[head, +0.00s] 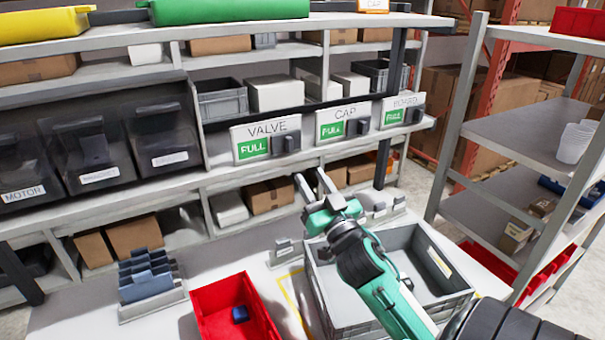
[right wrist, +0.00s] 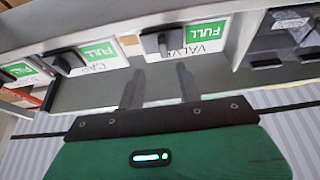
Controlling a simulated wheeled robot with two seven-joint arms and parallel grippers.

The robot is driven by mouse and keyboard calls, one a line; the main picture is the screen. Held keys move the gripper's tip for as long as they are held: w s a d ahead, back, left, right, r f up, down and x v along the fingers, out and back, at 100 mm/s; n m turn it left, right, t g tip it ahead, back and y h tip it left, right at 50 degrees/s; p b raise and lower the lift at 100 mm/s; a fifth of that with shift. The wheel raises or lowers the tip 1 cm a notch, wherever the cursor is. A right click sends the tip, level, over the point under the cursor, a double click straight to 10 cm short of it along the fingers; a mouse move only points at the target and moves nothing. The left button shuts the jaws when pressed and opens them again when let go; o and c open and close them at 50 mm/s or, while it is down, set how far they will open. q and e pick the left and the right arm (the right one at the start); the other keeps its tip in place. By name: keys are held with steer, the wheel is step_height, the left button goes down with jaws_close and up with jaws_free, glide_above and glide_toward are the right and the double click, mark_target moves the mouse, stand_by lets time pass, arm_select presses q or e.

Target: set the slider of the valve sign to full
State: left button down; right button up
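The valve sign (head: 240,131) is a white plate on the shelf edge. Its green FULL field (head: 253,148) shows at left, and its dark slider (head: 288,144) sits at the right end. In the right wrist view the sign appears upside down, with the slider (right wrist: 155,42) beside the uncovered green FULL field (right wrist: 207,31). My right gripper (head: 310,174) is below and slightly right of the slider. Its fingers (right wrist: 160,72) are apart with nothing between them, and the slider lies just past the tips. My left gripper is not in view.
The cap sign (head: 344,112) and another sign (head: 404,101) stand to the right, also showing green. Dark bins (head: 86,150) are at left. A grey crate (head: 322,292) and a red bin (head: 205,304) stand on the table below. Open space lies before the valve sign.

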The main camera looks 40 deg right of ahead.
steer(key=b+v, duration=0.1)
steer(key=v, duration=0.4)
steer(key=shift+b, duration=0.3)
